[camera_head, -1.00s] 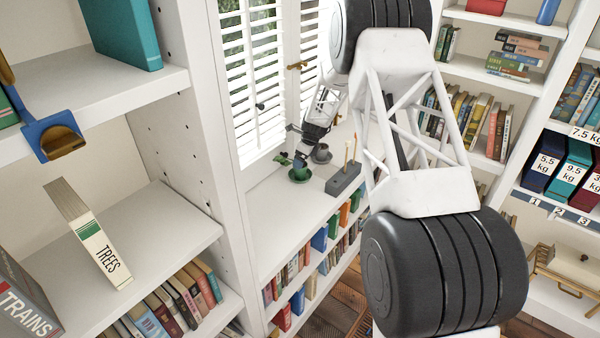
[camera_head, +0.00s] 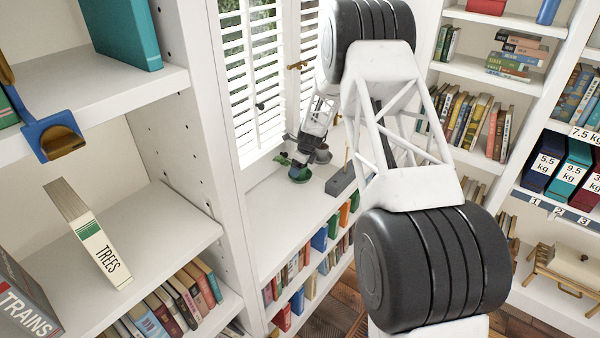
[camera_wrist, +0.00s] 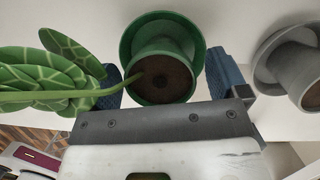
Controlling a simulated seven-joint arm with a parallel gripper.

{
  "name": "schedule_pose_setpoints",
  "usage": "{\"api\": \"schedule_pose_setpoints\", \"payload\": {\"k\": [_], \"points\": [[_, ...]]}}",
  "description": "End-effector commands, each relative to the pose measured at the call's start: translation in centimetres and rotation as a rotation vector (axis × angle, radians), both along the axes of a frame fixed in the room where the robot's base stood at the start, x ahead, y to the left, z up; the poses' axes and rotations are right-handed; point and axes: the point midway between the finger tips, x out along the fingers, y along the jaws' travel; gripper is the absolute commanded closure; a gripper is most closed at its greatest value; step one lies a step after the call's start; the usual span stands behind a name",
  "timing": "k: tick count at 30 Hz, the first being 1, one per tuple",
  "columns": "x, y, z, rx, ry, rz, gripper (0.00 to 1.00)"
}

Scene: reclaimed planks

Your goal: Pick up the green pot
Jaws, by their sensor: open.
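The green pot (camera_head: 300,175) stands on the white shelf by the window, partly hidden behind my gripper (camera_head: 297,160). In the wrist view the green pot (camera_wrist: 165,42) sits upper middle, with dark soil and a green saucer around it. A stem runs left from its soil to large veined leaves (camera_wrist: 50,78), passing over the left finger. My gripper (camera_wrist: 166,78) is open, with one blue-padded finger on each side of the pot. Whether either pad touches the pot cannot be told.
A grey pot (camera_wrist: 302,72) stands close to the right finger and also shows in the head view (camera_head: 322,155). A grey block with thin sticks (camera_head: 341,181) is to the right on the same shelf. Window shutters (camera_head: 252,80) are behind.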

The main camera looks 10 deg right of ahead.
Motion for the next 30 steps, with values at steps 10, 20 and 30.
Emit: {"api": "schedule_pose_setpoints", "payload": {"k": [10, 20, 30], "points": [[0.0, 0.0, 0.0, 0.0, 0.0, 0.0, 0.47], [0.0, 0.0, 0.1, -0.001, -0.001, 0.0, 0.74], [0.1, 0.0, 1.3, 0.001, -0.003, -0.001, 0.74]]}}
